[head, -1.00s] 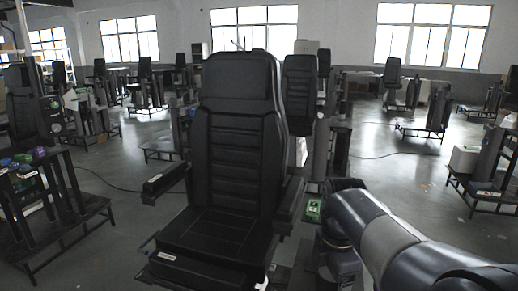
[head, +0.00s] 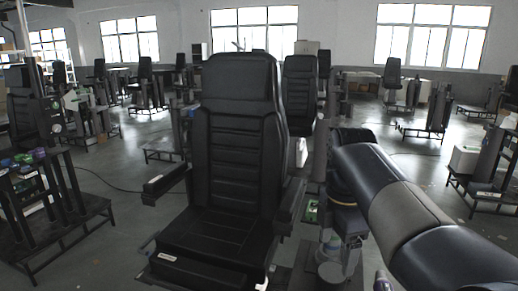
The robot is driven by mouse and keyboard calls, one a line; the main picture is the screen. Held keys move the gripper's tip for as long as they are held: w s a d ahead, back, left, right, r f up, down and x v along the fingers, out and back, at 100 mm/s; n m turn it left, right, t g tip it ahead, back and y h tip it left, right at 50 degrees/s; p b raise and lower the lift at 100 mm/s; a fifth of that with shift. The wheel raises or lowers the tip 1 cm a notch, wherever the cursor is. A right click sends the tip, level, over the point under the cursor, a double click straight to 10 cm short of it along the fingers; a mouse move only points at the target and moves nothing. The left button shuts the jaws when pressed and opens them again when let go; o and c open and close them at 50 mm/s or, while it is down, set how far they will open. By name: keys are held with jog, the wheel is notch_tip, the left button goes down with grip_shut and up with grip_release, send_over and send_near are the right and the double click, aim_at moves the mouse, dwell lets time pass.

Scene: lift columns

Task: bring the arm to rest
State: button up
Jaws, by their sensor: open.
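My arm (head: 405,212) comes in from the lower right in dark blue and grey links. It reaches up to a bend right of the large black seat, then turns down through a yellowish ring to a dark wrist part (head: 348,222). Pale, rounded parts show below the wrist, and I cannot tell what they belong to. I cannot make out gripper fingers or any held object.
A black high-backed seat (head: 236,150) with armrests stands close in front, just left of my arm. A dark bench (head: 50,215) with several coloured items is at left. More seats and lift columns stand behind.

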aim_at(332, 272)
notch_tip(332, 272, down, 10)
jog(key=m+b, duration=0.3)
jog(key=m, duration=0.3)
jog(key=m+b, duration=0.4)
jog(key=m, duration=0.1)
jog(key=shift+m, duration=0.5)
notch_tip(332, 272, up, 11)
jog(key=shift+r+p, duration=0.1)
jog(key=shift+p, duration=0.7)
